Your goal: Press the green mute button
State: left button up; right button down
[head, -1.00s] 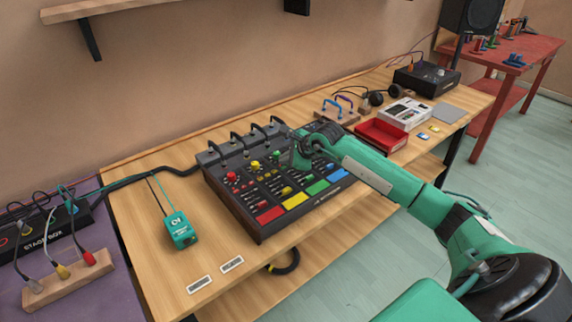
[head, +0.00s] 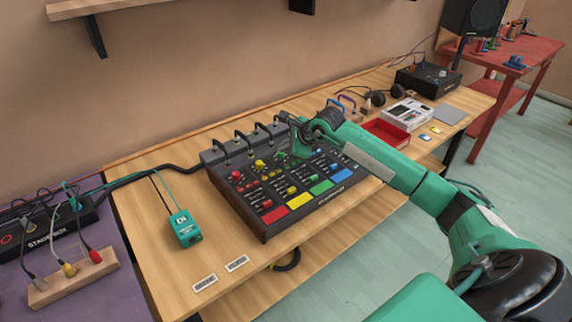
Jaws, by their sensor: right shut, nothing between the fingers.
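The green mute button (head: 321,187) is a flat green pad on the front row of the dark mixer (head: 262,226). It sits between the yellow pad (head: 299,200) and the blue pad (head: 342,175), with the red pad (head: 274,215) at the left end. My right gripper (head: 299,152) is shut and empty, pointing down over the back part of the mixer, behind the green pad. The green pad is in plain sight and apart from the gripper. Whether the fingertips touch the mixer cannot be told. My left gripper is not in view.
Several knobs and plugged cables stand on the mixer around the gripper. A teal box (head: 185,229) on a cord lies left of it. A red tray (head: 386,134) and a white box (head: 407,113) lie to the right. The table's front left is mostly clear.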

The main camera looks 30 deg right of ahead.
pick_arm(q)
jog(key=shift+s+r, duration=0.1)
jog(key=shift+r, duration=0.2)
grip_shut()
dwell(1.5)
